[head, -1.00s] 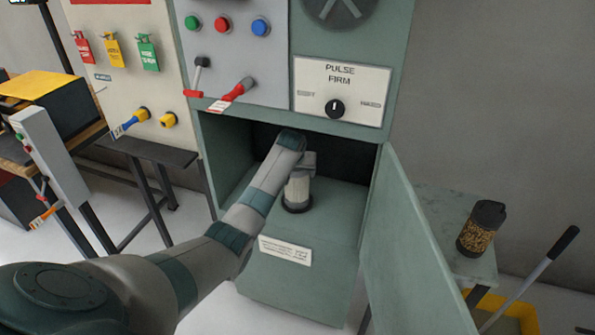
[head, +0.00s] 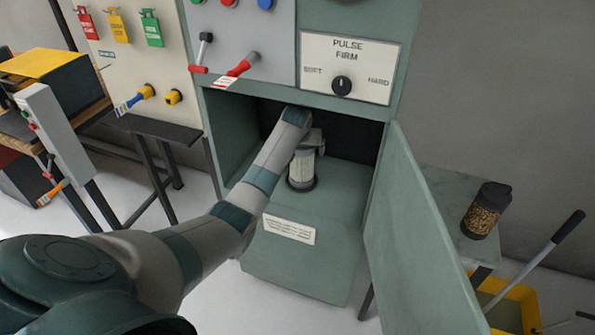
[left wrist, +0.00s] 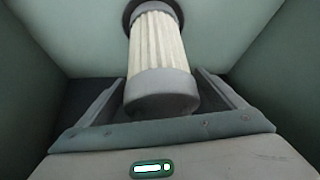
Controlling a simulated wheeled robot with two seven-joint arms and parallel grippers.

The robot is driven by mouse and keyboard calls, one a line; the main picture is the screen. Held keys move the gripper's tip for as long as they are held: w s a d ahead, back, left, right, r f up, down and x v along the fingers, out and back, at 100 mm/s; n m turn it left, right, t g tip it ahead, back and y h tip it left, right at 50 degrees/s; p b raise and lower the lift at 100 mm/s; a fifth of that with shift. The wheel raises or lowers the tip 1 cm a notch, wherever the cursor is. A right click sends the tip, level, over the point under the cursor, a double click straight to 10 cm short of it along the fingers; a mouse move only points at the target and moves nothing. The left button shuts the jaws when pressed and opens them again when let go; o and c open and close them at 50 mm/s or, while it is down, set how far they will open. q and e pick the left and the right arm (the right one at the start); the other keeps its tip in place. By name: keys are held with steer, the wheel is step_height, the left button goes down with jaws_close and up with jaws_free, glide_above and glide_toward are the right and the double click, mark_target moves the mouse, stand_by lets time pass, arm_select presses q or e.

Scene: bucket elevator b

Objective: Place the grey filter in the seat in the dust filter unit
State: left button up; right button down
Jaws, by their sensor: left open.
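The grey filter (head: 302,168) stands upright inside the open dust filter unit (head: 265,205). It has pale pleats and grey end caps. Its base is at the dark round seat (head: 302,185) on the cabinet floor. The left wrist view shows the filter (left wrist: 158,50) close up, with its far end at the dark seat ring (left wrist: 128,12). My left gripper (head: 314,142) is inside the cabinet at the top of the filter. Its fingers are open on either side of the near cap, with gaps visible. How fully the base sits is hard to tell. My right gripper is not in view.
The unit's door (head: 415,235) hangs open on the right. A side table (head: 450,205) holds a dark-lidded jar (head: 486,210). A yellow bin (head: 510,310) with a long handle stands below. The cabinet walls and top edge closely surround my left arm.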

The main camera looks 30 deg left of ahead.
mark_target(300, 164)
arm_select(q)
steer(key=s+d, duration=0.1)
steer(key=s, duration=0.2)
steer(key=s+d+b, duration=0.1)
steer(key=s, duration=0.1)
steer(key=shift+s+d+f, duration=0.15)
steer(key=shift+s+d, duration=0.2)
steer(key=s, duration=0.1)
steer(key=s+d, duration=0.1)
steer(key=s, duration=0.1)
steer(key=s+d+b, duration=0.1)
steer(key=s, duration=0.1)
steer(key=shift+s+d, duration=0.1)
steer(key=shift+d, duration=0.1)
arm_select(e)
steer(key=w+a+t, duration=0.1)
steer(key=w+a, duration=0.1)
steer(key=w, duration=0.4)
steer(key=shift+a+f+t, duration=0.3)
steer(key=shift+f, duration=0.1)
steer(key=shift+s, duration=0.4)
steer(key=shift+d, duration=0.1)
